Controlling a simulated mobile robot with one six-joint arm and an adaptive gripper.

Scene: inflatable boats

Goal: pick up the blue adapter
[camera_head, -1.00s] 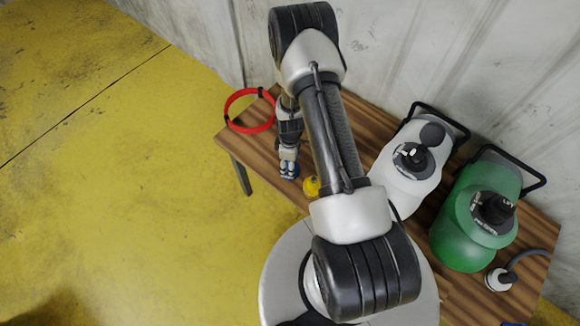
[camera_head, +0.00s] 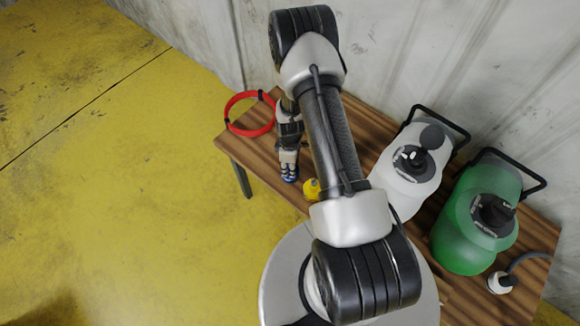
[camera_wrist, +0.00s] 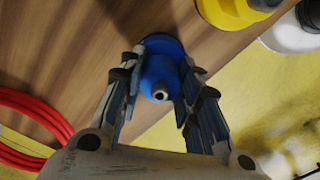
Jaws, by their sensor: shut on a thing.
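The blue adapter (camera_wrist: 160,75) is between the two fingers of my gripper (camera_wrist: 157,92) in the wrist view, its pale nozzle tip toward the camera. The fingers are shut on its sides. In the head view my gripper (camera_head: 289,176) is at the left part of the wooden table, near its front edge, with a little of the blue adapter (camera_head: 290,180) showing at the fingertips. I cannot tell whether the adapter touches the table.
A yellow adapter (camera_head: 311,189) stands just right of my gripper. A red hose ring (camera_head: 229,113) lies at the table's left end. White (camera_head: 405,180) and green (camera_head: 465,240) pump bottles and a hose fitting (camera_head: 500,282) stand at right. The wall is behind.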

